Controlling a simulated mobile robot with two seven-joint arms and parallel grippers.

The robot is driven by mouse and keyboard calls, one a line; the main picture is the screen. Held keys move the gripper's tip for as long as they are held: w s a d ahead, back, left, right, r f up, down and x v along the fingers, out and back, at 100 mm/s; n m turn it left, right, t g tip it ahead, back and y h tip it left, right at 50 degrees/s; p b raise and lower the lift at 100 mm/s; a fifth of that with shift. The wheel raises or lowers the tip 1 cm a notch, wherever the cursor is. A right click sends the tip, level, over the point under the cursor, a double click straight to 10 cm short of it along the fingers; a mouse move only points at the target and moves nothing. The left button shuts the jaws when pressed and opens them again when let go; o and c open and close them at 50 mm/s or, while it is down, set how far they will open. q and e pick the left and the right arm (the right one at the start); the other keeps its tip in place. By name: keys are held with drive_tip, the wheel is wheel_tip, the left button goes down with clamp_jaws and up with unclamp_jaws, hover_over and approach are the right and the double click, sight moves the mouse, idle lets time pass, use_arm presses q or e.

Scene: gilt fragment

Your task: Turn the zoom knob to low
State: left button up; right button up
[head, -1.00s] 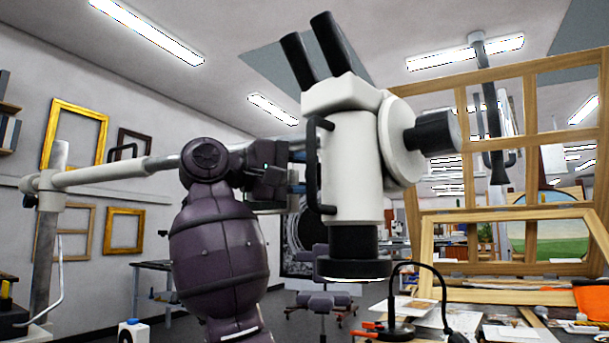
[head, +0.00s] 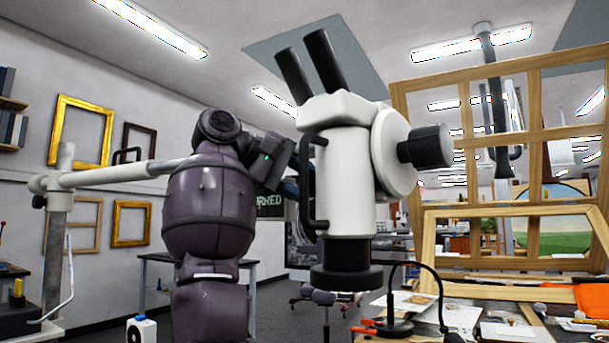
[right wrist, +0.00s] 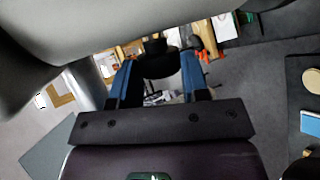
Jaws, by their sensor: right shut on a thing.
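A white microscope head (head: 346,185) with two black eyepieces hangs in the middle of the head view. A large black knob (head: 425,147) sticks out of its round right side. A black loop handle (head: 307,190) is on its left side. My right gripper (head: 291,187) is at that left side, its fingertips partly hidden behind the handle and body. In the right wrist view its blue fingers (right wrist: 158,72) are shut around a dark round part (right wrist: 158,60), which looks like a knob. Its setting cannot be read. My left gripper is not in view.
A pale horizontal boom (head: 115,174) on a metal post (head: 56,230) lies behind my right arm. A wooden frame rack (head: 428,200) stands close on the right. A black lamp (head: 395,325) and papers lie on the bench below the microscope.

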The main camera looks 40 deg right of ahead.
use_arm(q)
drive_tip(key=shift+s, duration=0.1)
use_arm(e)
drive_tip(key=shift+y, duration=0.7)
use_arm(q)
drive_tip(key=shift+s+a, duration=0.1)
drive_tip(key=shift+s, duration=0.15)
use_arm(e)
drive_tip(key=o, duration=0.9)
drive_tip(key=shift+w+d, duration=0.1)
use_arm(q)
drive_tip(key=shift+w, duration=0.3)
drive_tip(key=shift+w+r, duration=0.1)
